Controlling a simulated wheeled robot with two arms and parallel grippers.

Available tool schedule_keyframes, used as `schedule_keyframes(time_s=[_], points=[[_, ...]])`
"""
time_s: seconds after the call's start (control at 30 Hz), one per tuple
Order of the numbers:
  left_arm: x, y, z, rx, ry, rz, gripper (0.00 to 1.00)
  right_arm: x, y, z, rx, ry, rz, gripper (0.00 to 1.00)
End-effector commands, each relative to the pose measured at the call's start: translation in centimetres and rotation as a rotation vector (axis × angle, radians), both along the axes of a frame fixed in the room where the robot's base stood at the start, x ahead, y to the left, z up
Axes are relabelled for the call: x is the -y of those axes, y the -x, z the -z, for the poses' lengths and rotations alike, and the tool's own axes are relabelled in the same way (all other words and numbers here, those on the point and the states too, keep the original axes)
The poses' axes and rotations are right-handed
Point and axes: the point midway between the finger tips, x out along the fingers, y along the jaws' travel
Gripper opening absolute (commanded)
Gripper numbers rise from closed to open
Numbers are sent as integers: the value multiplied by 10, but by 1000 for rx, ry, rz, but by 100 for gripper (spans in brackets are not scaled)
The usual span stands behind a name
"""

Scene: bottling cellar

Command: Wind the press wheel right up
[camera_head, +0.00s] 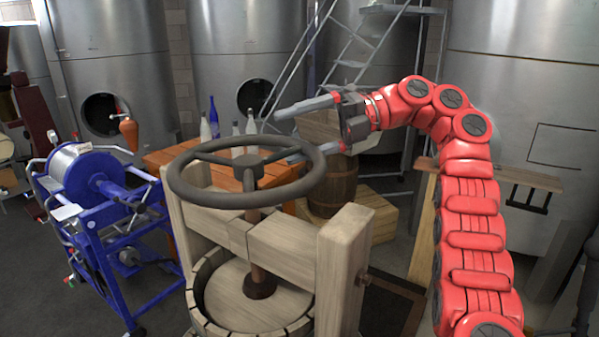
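The press wheel (190,196) is a dark ring with spokes, lying level on top of an upright screw (256,240) in a wooden press. A round wooden plate (235,300) sits at the screw's foot inside the slatted tub (197,308). My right gripper (281,137) is at the wheel's far right side, with its fingers spread apart and pointing left. The upper finger is above the rim in the picture; the lower finger overlaps the rim. I cannot tell whether it touches. Nothing is held between the fingers. My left gripper is not in view.
The press's wooden crossbeam (283,248) and post (341,270) stand below the wheel. A blue reel machine (85,180) stands at left. Behind are an orange table (165,157) with bottles, a barrel (333,190) and steel tanks (230,50).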

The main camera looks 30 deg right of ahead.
Motion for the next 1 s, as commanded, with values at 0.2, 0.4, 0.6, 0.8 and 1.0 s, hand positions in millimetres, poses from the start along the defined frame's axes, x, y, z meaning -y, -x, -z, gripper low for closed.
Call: schedule_keyframes(time_s=[0.2, 0.4, 0.6, 0.8, 1.0], points=[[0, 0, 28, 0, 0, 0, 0, -27, 42, -7, 26, -1, -27, 57], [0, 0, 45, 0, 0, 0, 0, -45, 81, -15, 30, -3, -26, 57], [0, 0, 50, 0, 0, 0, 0, -54, 103, -24, 31, -7, -27, 57], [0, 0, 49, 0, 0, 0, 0, -56, 107, -28, 30, -11, -27, 57], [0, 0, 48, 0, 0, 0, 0, -55, 110, -8, 1, 63, -41, 57]])
